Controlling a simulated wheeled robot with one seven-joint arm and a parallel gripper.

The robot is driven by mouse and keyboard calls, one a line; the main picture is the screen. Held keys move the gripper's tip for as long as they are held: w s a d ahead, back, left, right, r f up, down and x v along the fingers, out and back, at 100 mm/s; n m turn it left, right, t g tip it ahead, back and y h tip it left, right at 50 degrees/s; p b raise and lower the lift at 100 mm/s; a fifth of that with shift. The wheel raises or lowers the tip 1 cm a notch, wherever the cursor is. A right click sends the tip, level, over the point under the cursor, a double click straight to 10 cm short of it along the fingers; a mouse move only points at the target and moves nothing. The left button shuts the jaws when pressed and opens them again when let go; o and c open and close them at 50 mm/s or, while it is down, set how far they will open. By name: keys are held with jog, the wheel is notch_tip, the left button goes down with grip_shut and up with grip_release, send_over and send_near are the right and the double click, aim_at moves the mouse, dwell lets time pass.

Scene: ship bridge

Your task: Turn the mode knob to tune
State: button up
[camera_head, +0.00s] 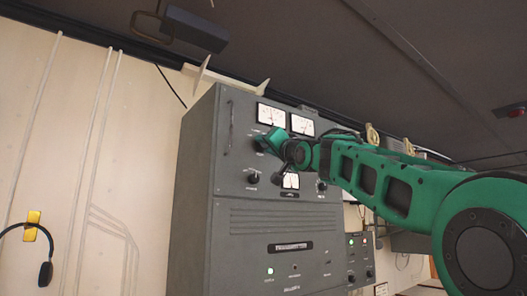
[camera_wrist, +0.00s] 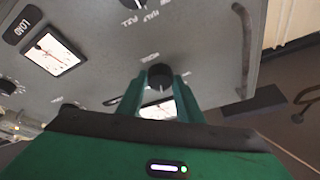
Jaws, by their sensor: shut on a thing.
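The grey radio cabinet (camera_head: 225,190) stands against the wall, with meters and knobs on its upper panel.
Two lit meters (camera_head: 271,115) sit above my gripper. Another black knob (camera_head: 252,179) is below it. A meter labelled LOAD (camera_wrist: 55,52) shows in the wrist view. A metal handle (camera_head: 228,125) runs along the panel's left side. A headset (camera_head: 45,270) hangs on the left wall.

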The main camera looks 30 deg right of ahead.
dwell(0.4)
jog(key=o, duration=1)
jog(key=shift+o, duration=0.2)
jog(key=shift+s, duration=0.1)
jog(key=v, duration=1)
jog(key=shift+s+f, duration=0.25)
